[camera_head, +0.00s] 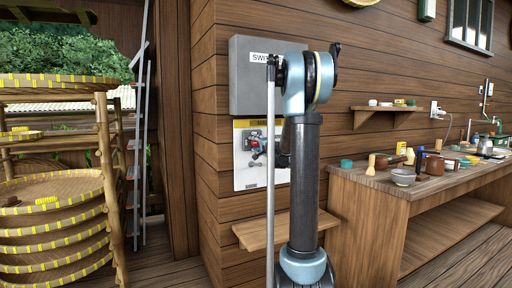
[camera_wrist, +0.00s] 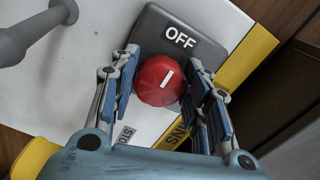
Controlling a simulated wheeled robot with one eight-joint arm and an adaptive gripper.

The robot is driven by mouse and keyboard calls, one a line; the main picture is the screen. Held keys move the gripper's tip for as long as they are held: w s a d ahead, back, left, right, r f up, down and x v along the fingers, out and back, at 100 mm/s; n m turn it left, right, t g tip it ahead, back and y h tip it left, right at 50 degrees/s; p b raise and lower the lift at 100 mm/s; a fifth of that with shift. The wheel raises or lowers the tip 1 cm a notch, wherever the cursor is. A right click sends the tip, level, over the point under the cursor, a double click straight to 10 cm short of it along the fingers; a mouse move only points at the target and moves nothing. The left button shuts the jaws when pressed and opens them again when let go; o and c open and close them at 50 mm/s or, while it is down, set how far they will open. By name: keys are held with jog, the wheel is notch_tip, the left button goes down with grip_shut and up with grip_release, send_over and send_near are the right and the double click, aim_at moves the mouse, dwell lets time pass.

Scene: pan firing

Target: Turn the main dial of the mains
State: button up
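The main dial is a round red knob with a white line, seen in the wrist view (camera_wrist: 160,81). It sits on a dark grey plate (camera_wrist: 150,22) marked OFF. In the wrist view my gripper (camera_wrist: 168,82) has one finger on each side of the dial, spread, with small gaps showing; I cannot tell if either finger touches it. In the head view the mains panel (camera_head: 246,178) is a white board with a yellow top strip on the wooden wall. There my gripper and the dial are small and partly hidden by my arm.
A grey switch box (camera_head: 247,98) hangs above the panel. A grey lever or knob (camera_wrist: 62,12) stands out near the dial. A small wooden shelf (camera_head: 250,235) is below. A workbench (camera_head: 375,185) with bowls and tools stands at right, a rack of woven trays (camera_head: 55,186) at left.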

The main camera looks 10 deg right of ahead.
jog(key=o, duration=0.3)
jog(key=shift+f, duration=0.1)
jog(key=v, duration=1.2)
